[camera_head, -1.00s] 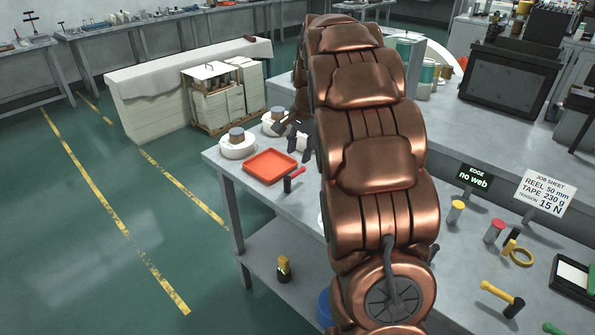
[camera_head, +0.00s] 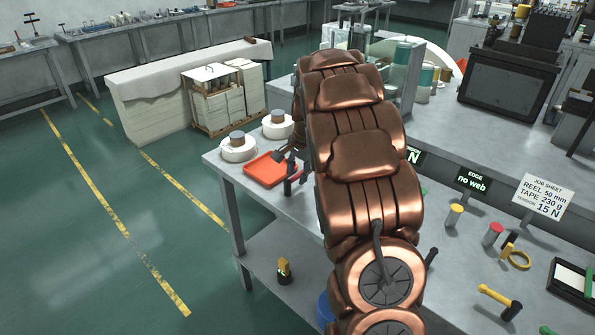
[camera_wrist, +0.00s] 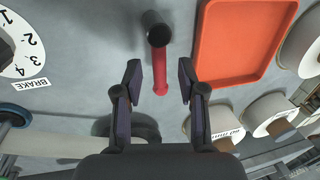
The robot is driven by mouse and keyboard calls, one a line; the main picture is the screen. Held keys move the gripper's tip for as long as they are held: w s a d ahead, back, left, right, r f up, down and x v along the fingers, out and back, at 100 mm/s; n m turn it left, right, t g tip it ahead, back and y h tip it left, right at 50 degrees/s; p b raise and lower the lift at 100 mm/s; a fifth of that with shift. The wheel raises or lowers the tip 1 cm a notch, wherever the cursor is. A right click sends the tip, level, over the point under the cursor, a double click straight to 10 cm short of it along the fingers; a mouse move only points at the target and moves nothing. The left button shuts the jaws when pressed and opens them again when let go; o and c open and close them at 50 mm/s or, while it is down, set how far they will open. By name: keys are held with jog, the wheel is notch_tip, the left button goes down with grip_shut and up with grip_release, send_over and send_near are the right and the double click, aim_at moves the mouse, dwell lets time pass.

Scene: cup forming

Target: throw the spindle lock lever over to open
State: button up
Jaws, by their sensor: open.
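The lever is a red bar (camera_wrist: 160,75) with a black round end (camera_wrist: 158,34) in the wrist view. I take this to be the spindle lock lever. My gripper (camera_wrist: 160,80) is open, with one dark finger on each side of the red bar and visible gaps on both sides. In the head view my gripper (camera_head: 290,164) is over the table beside the orange tray, and a bit of the red lever (camera_head: 297,176) shows below it. Most of the lever there is hidden by my gripper and arm.
An orange tray (camera_wrist: 207,70) lies close to the right of the lever in the wrist view, with white reels (camera_wrist: 269,112) beyond. A numbered dial (camera_wrist: 18,58) marked BRAKE is at the left. Tools and signs stand on the table's right part (camera_head: 460,285).

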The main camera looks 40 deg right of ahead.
jog(key=shift+c, duration=0.2)
grip_shut()
dwell(0.4)
